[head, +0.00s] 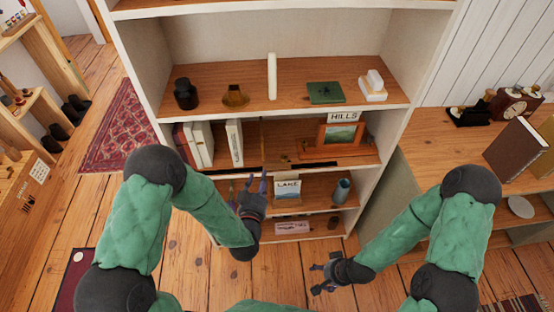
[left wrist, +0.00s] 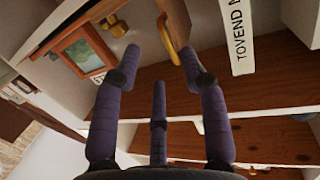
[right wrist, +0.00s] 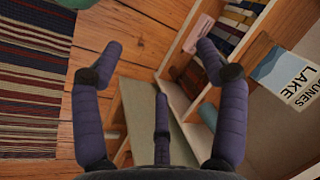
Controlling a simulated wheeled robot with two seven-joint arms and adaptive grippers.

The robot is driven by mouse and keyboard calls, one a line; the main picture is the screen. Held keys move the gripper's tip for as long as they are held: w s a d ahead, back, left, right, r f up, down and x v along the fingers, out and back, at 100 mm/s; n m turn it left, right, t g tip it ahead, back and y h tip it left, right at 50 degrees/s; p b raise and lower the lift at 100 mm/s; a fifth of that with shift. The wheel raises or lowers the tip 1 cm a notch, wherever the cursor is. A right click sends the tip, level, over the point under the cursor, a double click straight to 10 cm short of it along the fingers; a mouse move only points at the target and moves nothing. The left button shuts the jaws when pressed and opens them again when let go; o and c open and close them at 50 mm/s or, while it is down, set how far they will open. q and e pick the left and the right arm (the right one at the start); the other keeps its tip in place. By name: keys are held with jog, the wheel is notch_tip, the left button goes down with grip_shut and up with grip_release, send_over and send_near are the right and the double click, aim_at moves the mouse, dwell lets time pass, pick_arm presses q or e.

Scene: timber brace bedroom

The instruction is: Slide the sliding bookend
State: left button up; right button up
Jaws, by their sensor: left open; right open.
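The sliding bookend looks like an upright brown wooden panel (head: 263,150) on the second shelf, just right of a white book. In the left wrist view, the wooden panel (left wrist: 178,20) carries a curved brass handle (left wrist: 168,40). My left gripper (head: 256,184) is open and empty in front of that shelf. In its wrist view the handle shows beyond and between the spread fingertips (left wrist: 160,58); I cannot tell whether they touch it. My right gripper (head: 320,279) is open and empty, low in front of the bookcase, and its spread fingers also show in the right wrist view (right wrist: 159,50).
Books (head: 203,143) and a white book (head: 235,142) stand left of the bookend. A framed picture (head: 340,135) stands to its right, with shelf room between. A booklet marked LAKE (head: 287,190) and a grey-blue cylinder (head: 342,191) are one shelf lower.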

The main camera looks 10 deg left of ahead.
aim_at(264, 153)
pick_arm(q)
jog(key=shift+t+y, duration=0.4)
jog(key=shift+t, duration=0.2)
jog(key=w, duration=0.3)
jog(key=w+r+b, duration=0.1)
jog(key=w, duration=0.2)
jog(key=w+r+b, duration=0.1)
jog(key=w, duration=0.3)
jog(key=shift+a+r, duration=0.2)
jog(key=shift+r, duration=0.05)
pick_arm(e)
jog(key=shift+g+y, duration=0.3)
jog(key=shift+g, duration=0.4)
jog(key=s+f, duration=0.3)
jog(key=shift+s+d+f, duration=0.1)
jog(key=shift+s+d, duration=0.05)
jog(key=shift+d, duration=0.15)
pick_arm(q)
grip_shut()
